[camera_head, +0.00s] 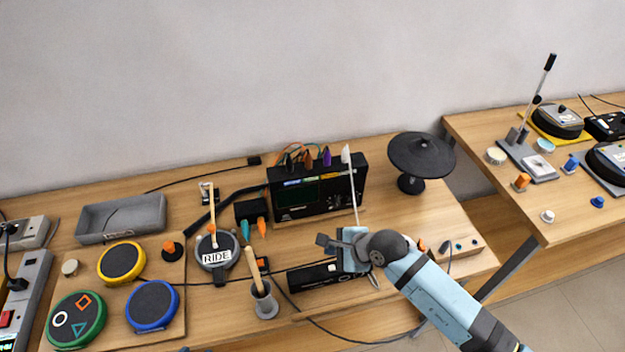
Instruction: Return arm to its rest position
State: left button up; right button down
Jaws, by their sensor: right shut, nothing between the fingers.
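My right arm comes in from the lower right, with light blue links and a dark wrist joint. My right gripper (330,242) is shut and empty, above the table in front of the black box. A thin pale stick with a white tip (346,155) shows above the gripper and passes behind it from this view; I cannot tell whether they touch. My left gripper is not in view.
The wooden table (410,215) holds a black box (312,192) with cables, a dark cymbal pad (421,157), a RIDE pad (216,252), a grey cup (264,302), coloured round pads (121,262) and a grey tray (122,216). A second table (570,225) stands right.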

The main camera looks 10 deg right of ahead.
jog(key=s+a+r+m+t+y, duration=0.1)
jog(key=s+r+m+t+y, duration=0.2)
jog(key=m, duration=0.9)
jog(key=s+r+m+t+y, duration=0.25)
jog(key=m+t, duration=0.25)
jog(key=m, duration=0.7)
jog(key=s+d+f+m+g+h, duration=0.1)
jog(key=s+d+f+m+h, duration=0.2)
jog(key=m, duration=1)
jog(key=s+d+f+m+g+h, duration=0.2)
jog(key=s+d+f+m+h, duration=0.2)
jog(key=m, duration=1)
jog(key=s+f+h, duration=0.2)
jog(key=s+f, duration=0.2)
jog(key=shift+s+f+g, duration=0.25)
jog(key=shift+g, duration=0.05)
